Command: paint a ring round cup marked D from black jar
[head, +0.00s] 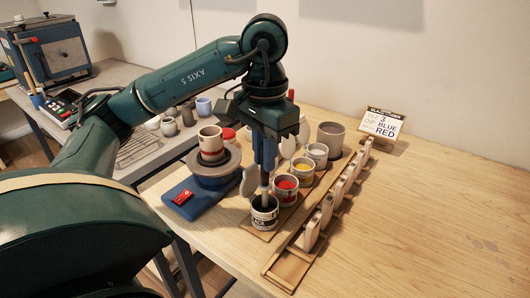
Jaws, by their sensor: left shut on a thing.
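My left gripper (265,172) points straight down over the black jar (264,218) at the front of the jar row. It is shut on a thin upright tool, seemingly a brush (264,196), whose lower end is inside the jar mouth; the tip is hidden. A pale cup (209,138) with a red band low on it stands upright on the grey round wheel (228,167), left of the gripper. I cannot read a letter on this cup. My right gripper is not in view.
Jars of red (286,188), yellow (303,169) and pale paint (317,153) run back from the black one. A wooden rack (290,265) with several upright pale pieces stands to their right. A sign (382,124) stands behind. The table's right side is clear.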

